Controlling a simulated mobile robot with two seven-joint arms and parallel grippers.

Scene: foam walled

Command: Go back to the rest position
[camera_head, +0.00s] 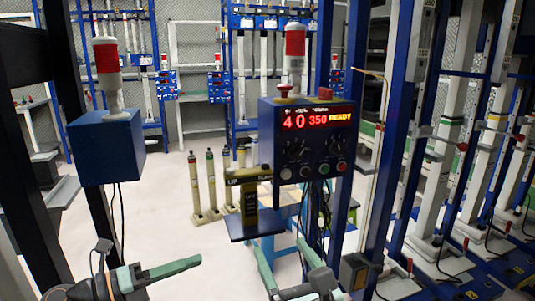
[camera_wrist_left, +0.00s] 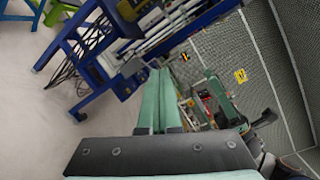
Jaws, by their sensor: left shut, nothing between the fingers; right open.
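My left gripper (camera_head: 188,264) is low at the left of the head view, its green fingers closed together and pointing right, with nothing between them. In the left wrist view the same gripper (camera_wrist_left: 160,100) shows its two green fingers side by side, pressed together and empty. My right gripper (camera_head: 281,247) is at the bottom middle of the head view, its green fingers spread apart and pointing up, with nothing seen between them. Both grippers are apart from each other.
A blue control box (camera_head: 307,150) with a red display reading 40 350 READY stands above my right gripper. A smaller blue box (camera_head: 106,147) is at the left. A yellow-brown stand (camera_head: 250,200) is in the middle. Blue-framed racks (camera_head: 450,180) fill the right. Pale floor (camera_head: 150,215) is clear.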

